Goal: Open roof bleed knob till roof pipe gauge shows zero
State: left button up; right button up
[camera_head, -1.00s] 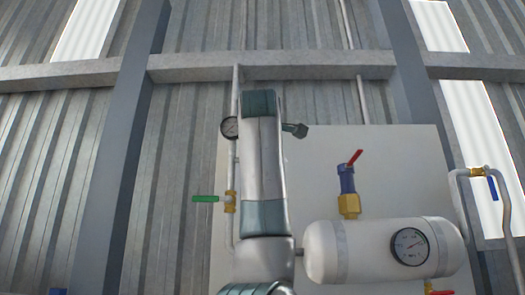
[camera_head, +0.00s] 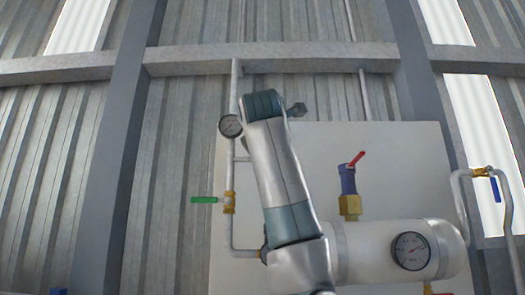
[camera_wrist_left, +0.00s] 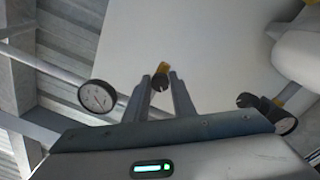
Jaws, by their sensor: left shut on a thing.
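In the left wrist view, the fingers of my left gripper (camera_wrist_left: 161,92) are on either side of a small black knob (camera_wrist_left: 160,82) with a brass-yellow stem, and are shut on it. This looks like the roof bleed knob. In the head view my arm hides the knob and the fingertips. A round white-faced gauge (camera_head: 230,126) sits on the upright pipe left of my arm, likely the roof pipe gauge. A similar gauge (camera_wrist_left: 97,96) shows left of the fingers in the wrist view. Its needle is too small to read. My right gripper is in neither view.
A green-handled valve (camera_head: 212,200) is on the pipe at left. The white tank (camera_head: 370,250) has its own gauge (camera_head: 411,250) and a blue valve with a red lever (camera_head: 349,180) above.

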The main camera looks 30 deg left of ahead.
pick_arm(q)
jog(key=shift+w+f, duration=0.1)
jog(key=shift+f, duration=0.15)
jog(key=o, duration=1)
jog(key=shift+o, duration=0.3)
jog(key=shift+r, duration=0.1)
jog(key=shift+s, duration=0.25)
jog(key=b+v, duration=0.7)
jog(key=v, duration=1)
jog(key=shift+d, duration=0.1)
